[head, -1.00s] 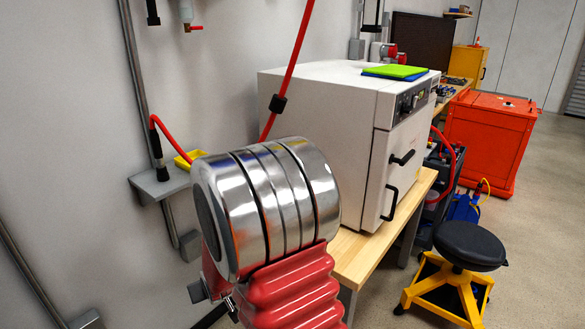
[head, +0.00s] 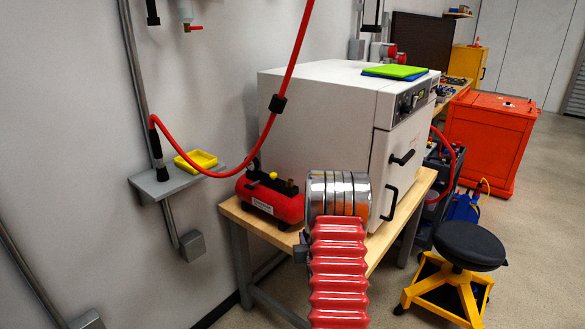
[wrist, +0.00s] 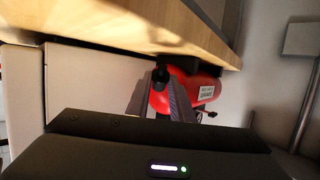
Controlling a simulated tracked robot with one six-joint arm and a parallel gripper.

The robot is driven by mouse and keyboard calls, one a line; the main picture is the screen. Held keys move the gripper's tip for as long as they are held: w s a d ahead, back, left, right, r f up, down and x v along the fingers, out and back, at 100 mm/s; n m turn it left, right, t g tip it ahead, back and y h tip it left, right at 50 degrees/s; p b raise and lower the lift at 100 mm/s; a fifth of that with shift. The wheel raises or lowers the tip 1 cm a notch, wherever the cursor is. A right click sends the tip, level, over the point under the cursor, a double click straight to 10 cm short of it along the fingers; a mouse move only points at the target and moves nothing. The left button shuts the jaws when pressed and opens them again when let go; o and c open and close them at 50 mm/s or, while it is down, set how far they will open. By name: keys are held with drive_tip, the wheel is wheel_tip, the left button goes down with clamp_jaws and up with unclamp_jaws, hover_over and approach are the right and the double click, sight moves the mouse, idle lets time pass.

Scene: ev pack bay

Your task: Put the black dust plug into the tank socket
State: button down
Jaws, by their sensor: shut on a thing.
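The red tank (head: 270,200) sits on the wooden bench beside the white cabinet. My arm covers the tank's right side in the head view, and my gripper is hidden there. In the wrist view the tank (wrist: 207,88) lies just beyond my gripper (wrist: 160,88), with a white label on it. My grey fingers are shut on a small black piece, which looks like the dust plug (wrist: 161,75). I cannot tell whether the plug touches the tank. The socket cannot be made out.
A yellow tray (head: 197,161) sits on a grey wall shelf (head: 170,184). The white cabinet (head: 320,115) stands close behind the tank. The wooden bench top (wrist: 150,28) shows across the wrist view.

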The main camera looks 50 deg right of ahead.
drive_tip(key=s+d+r+t+h, duration=0.25)
drive_tip(key=d+r, duration=0.55)
drive_tip(key=d, duration=0.4)
drive_tip(key=a+r+n+t+y, duration=0.1)
drive_tip(key=a+r+t, duration=0.2)
drive_tip(key=r, duration=0.4)
drive_tip(key=w+a+r+n+t+y, duration=0.1)
drive_tip(key=a+r+n+t+y, duration=0.1)
drive_tip(key=r+t, duration=0.3)
drive_tip(key=shift+a+r, duration=0.45)
drive_tip(key=shift+r, duration=0.45)
